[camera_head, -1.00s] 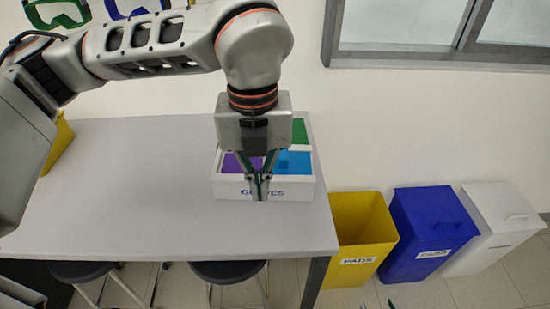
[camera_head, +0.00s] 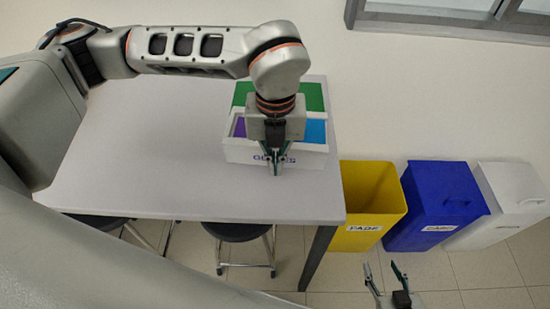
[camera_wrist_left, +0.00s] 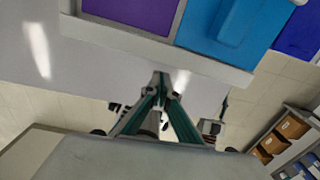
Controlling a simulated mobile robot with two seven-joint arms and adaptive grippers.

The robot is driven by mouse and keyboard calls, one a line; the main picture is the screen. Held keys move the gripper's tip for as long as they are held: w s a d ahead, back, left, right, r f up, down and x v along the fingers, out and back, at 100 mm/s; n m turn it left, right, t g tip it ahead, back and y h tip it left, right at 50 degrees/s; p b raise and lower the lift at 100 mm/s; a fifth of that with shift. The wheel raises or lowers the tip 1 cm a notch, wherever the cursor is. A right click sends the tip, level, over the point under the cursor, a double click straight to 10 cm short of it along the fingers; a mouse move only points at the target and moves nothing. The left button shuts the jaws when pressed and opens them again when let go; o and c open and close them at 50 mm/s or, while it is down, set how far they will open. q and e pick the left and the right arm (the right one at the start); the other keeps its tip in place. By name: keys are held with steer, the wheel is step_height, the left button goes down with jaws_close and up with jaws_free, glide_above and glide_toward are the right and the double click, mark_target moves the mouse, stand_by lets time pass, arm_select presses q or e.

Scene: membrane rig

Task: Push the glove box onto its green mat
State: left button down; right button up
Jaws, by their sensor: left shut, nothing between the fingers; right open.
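The glove box (camera_head: 310,158) is a white tray with purple and blue compartments and a GLOVES label on its front. It stands on the table near the right edge. The green mat (camera_head: 312,96) shows behind it, at its far side; my left wrist hides part of both. My left gripper (camera_head: 276,171) is shut and empty, pointing down at the box's front side. In the left wrist view its fingertips (camera_wrist_left: 162,78) are close to the box's white front wall (camera_wrist_left: 150,42); contact cannot be told. My right gripper (camera_head: 386,268) is open and empty, low beyond the table.
The white table (camera_head: 150,170) is clear to the left of the box. A yellow bin (camera_head: 370,200), a blue bin (camera_head: 437,205) and a white bin (camera_head: 505,203) stand on the floor right of the table. A dark stool (camera_head: 238,232) stands at the front edge.

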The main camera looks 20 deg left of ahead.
arm_select(q)
steer(key=shift+w+a, duration=0.3)
steer(key=shift+w, duration=0.65)
